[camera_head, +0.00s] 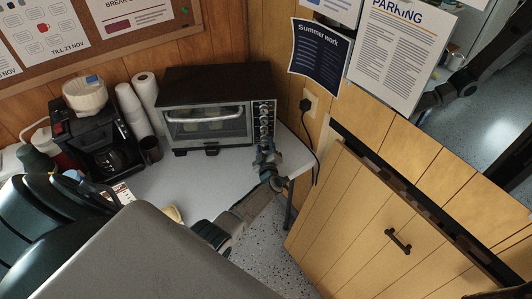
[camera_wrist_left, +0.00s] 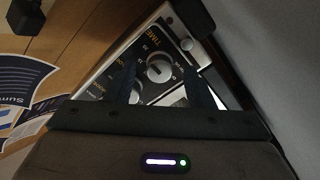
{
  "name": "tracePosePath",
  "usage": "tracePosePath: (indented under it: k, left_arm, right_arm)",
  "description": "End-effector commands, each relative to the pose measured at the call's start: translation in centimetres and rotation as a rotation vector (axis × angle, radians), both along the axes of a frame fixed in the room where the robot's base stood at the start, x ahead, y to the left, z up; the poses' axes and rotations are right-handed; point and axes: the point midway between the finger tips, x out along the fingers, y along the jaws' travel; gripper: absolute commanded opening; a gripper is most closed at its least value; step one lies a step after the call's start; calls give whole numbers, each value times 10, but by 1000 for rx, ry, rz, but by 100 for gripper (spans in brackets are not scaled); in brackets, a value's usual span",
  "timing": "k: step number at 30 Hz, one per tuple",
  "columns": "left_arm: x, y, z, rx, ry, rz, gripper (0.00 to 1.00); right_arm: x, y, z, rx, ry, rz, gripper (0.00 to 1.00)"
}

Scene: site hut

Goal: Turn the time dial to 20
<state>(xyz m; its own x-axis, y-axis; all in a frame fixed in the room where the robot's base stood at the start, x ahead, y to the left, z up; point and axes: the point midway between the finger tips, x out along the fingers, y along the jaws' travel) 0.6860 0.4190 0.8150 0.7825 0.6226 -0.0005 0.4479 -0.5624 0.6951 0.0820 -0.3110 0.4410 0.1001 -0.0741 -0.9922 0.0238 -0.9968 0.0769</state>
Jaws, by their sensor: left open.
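The toaster oven (camera_head: 210,108) stands on the counter, with a column of knobs on the right of its front. The time dial (camera_wrist_left: 159,68) is a round light knob with a dark bar, on a black panel marked TIME. I cannot read its exact setting. My left gripper (camera_wrist_left: 165,88) is open, its two dark fingers pointing at the panel on either side of the dial's lower part. I cannot tell whether they touch it. In the head view my left gripper (camera_head: 266,152) is at the lower knobs and partly hides them. My right arm shows at the upper right; its jaws are unclear.
A wooden door (camera_head: 350,225) is at the right.

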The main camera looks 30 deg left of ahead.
Motion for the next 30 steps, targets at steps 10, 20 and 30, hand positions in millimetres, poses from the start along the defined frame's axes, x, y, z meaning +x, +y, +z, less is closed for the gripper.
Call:
tracePosePath:
  k: [10, 20, 30]
  left_arm:
    - [-47, -37, -2, -3, 1, -1, 48]
    - [-80, -64, -1, -2, 0, 0, 48]
    - [-82, -66, -1, 0, 2, 0, 48]
  right_arm:
    - [0, 0, 1, 0, 0, 0, 0]
    - [0, 0, -4, 0, 0, 0, 0]
    - [0, 0, -4, 0, 0, 0, 0]
